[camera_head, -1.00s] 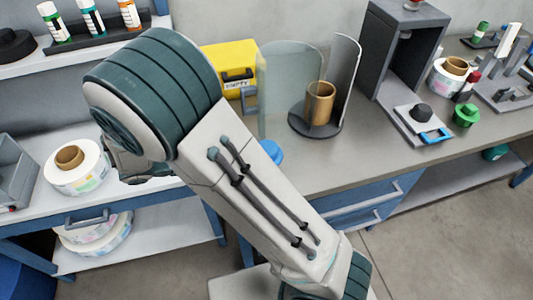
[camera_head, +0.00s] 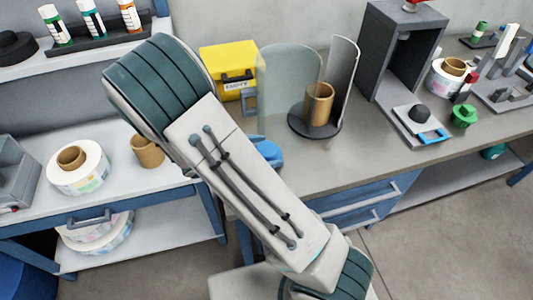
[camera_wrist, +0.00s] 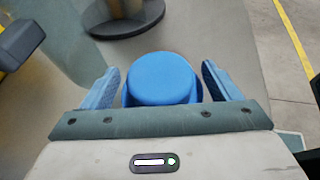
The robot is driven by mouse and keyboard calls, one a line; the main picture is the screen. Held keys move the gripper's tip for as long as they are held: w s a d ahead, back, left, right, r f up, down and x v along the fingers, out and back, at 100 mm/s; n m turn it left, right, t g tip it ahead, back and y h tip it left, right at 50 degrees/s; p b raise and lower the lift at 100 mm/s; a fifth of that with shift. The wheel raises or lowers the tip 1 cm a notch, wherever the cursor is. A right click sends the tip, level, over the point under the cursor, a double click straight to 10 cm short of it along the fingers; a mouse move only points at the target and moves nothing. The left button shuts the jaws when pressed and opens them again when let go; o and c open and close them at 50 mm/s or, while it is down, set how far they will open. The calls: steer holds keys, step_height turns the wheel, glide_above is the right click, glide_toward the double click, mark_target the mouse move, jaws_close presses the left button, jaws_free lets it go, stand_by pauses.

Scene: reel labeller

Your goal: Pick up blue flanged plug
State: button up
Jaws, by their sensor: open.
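The blue flanged plug (camera_wrist: 160,78) shows its round top in the wrist view, in the middle between my fingers. In the head view a blue patch of it (camera_head: 268,151) shows beside my arm near the bench's front edge, with the rest hidden by my arm. My gripper (camera_wrist: 161,85) is open, with one blue pad on each side of the plug and a visible gap at both sides. How deep the fingers sit around the plug cannot be told.
A round dark stand (camera_head: 300,127) with a clear curved shield and a brown core (camera_head: 319,103) stands behind the plug. A yellow case (camera_head: 228,66) is behind left. A grey press frame (camera_head: 395,50) stands right. The bench front right of the plug is clear.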

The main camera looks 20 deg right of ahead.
steer(key=shift+d+f, duration=0.15)
steer(key=shift+d, duration=0.15)
steer(key=c, duration=1.1)
